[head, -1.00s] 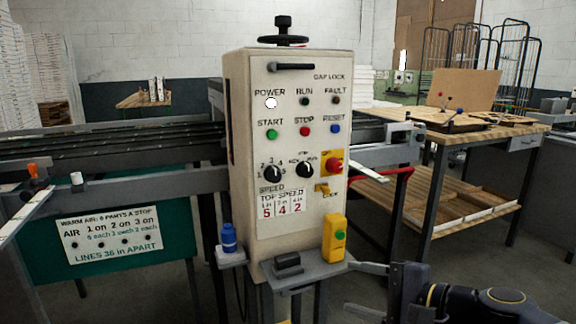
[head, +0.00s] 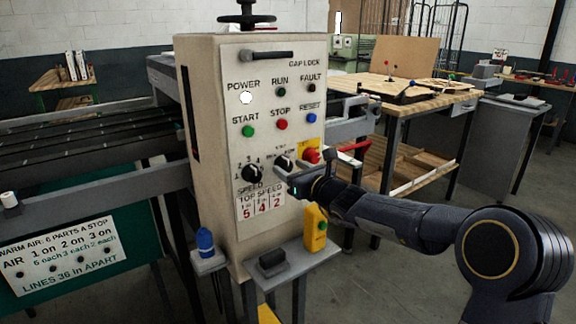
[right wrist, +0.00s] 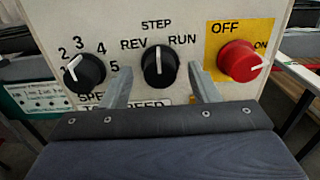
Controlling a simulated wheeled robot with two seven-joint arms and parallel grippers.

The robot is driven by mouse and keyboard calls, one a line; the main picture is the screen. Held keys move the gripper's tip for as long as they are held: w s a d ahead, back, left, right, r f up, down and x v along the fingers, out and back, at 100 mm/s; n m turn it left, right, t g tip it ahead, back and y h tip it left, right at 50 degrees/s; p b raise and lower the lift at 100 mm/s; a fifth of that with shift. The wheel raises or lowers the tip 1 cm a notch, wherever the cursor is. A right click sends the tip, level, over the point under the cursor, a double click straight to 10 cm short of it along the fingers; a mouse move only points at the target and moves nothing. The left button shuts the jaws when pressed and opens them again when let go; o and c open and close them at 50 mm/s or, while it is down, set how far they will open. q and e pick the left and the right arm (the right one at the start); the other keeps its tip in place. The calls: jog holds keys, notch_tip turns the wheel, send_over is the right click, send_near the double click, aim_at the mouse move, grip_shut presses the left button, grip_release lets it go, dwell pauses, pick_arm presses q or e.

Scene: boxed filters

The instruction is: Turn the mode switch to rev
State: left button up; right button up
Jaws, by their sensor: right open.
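The mode switch (right wrist: 159,62) is a black knob with a white pointer line, marked REV, STEP and RUN, and its pointer stands up at STEP. In the head view the mode switch (head: 284,163) is partly covered by my right gripper (head: 287,180). In the right wrist view the right gripper (right wrist: 163,85) is open, with one finger low on each side of the knob. The fingers look apart from the knob; whether they touch the panel cannot be told. My left gripper does not show.
The speed knob (right wrist: 84,70) is left of the mode switch, and the red off/on knob (right wrist: 238,61) on its yellow plate is close on the right. A wooden workbench (head: 425,97) stands at the right.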

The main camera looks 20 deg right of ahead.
jog(key=shift+x, duration=0.75)
jog(key=c, duration=0.9)
jog(key=shift+f+n+b, duration=0.1)
jog(key=shift+n+b, duration=0.4)
jog(key=shift+b, duration=0.4)
jog(key=shift+c, duration=0.2)
jog(key=n+b, duration=0.3)
jog(key=b, duration=0.2)
jog(key=shift+s+f+n, duration=0.1)
jog(key=shift+n, duration=0.3)
jog(key=shift+a+n+b, duration=0.1)
jog(key=shift+n+b, duration=0.75)
jog(key=shift+n, duration=0.25)
jog(key=shift+n+b, duration=0.55)
jog(key=shift+n, duration=0.35)
